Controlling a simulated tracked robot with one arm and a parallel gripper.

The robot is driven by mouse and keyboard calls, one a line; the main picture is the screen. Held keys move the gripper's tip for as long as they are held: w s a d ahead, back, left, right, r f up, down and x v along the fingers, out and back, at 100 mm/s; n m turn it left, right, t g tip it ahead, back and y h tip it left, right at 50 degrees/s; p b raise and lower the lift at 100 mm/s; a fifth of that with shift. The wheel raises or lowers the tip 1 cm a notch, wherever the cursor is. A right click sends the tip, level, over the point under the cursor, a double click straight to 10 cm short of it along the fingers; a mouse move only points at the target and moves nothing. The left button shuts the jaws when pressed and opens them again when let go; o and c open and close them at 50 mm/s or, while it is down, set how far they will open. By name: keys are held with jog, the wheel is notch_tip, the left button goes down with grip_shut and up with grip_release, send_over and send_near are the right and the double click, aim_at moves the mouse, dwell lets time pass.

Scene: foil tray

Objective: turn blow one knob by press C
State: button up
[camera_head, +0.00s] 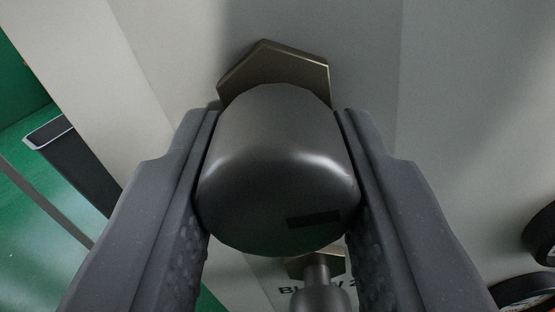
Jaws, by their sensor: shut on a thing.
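A dark grey metallic knob (275,160) with a rounded end fills the middle of the view, in front of a brass-coloured hexagonal base (275,70) on a pale panel. My gripper (277,185) is shut on this knob, with one grey finger on its left side and one on its right. A short dark rectangular mark shows low on the knob's face. A second, similar knob (320,298) with a hexagonal base shows below, cut by the bottom edge. Lettering beside it is partly hidden and reads roughly "BL".
The pale grey panel (470,90) spreads behind the knobs. Two round dark-rimmed gauges (525,290) (545,235) are cut off at the lower right. A dark bin-like box (75,165) stands at the left by a green floor (45,235).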

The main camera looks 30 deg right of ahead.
jog(key=shift+w+a+r+n+p, duration=0.1)
jog(key=shift+n+p, duration=0.25)
jog(key=shift+n, duration=0.2)
jog(key=shift+a+n+p, duration=0.1)
jog(key=shift+n+p, duration=0.25)
jog(key=shift+n, duration=0.2)
jog(key=o, duration=0.9)
jog(key=shift+w, duration=0.1)
jog(key=shift+o, duration=0.4)
jog(key=shift+d, duration=0.1)
jog(key=b+v, duration=0.4)
jog(key=v, duration=1)
